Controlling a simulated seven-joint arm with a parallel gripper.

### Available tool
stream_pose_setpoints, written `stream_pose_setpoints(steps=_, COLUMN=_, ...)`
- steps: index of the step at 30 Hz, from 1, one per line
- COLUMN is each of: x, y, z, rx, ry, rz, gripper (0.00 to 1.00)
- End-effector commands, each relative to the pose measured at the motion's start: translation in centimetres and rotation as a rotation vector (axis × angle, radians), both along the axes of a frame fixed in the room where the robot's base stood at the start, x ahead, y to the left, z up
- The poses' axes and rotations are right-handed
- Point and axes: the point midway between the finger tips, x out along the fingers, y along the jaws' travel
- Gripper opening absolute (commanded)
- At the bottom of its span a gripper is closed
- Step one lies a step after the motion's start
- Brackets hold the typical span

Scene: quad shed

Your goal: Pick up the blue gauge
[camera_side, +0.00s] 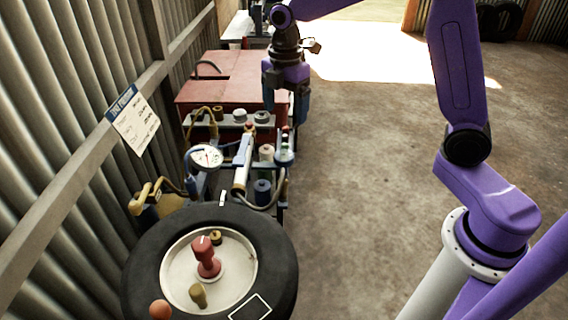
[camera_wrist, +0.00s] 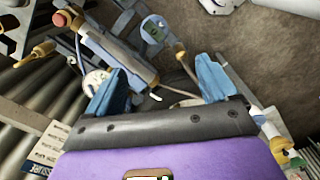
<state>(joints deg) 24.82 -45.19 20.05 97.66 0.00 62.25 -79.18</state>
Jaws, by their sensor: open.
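Two gauge-like things sit among the gear between the red box and the tyre. One, with a blue rim and a pale, dark-marked face, is right of the long blue-and-white tool, in the wrist view (camera_wrist: 154,30) and side view (camera_side: 285,151). The other, a white-dialled gauge (camera_side: 206,157), is left of that tool, partly behind a finger in the wrist view (camera_wrist: 97,81). I cannot tell surely which is the blue gauge. My gripper (camera_side: 286,110) is open and empty above and behind them, pointing down. Its blue fingers frame the wrist view (camera_wrist: 162,82).
A tyre with a pale hub (camera_side: 175,275) holding small knobs lies in front. A red box (camera_side: 225,75) stands behind. The long blue-and-white tool (camera_side: 242,165), hoses and bottles crowd the gauges. A corrugated wall (camera_side: 50,130) bounds the left. Bare floor (camera_side: 360,150) is clear to the right.

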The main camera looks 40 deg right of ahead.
Motion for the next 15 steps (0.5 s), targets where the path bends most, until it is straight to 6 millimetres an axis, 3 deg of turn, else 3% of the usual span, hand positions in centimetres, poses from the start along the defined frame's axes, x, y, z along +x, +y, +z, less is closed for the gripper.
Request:
stream_pose_setpoints(steps=7, x=1.3, y=-0.7, z=-1.2, rx=-0.002, ry=0.004, rz=0.032, gripper=0.86)
stream_pose_setpoints(steps=15, x=1.2, y=-0.7, z=-6.0, rx=-0.002, ry=0.006, rz=0.031, gripper=0.86)
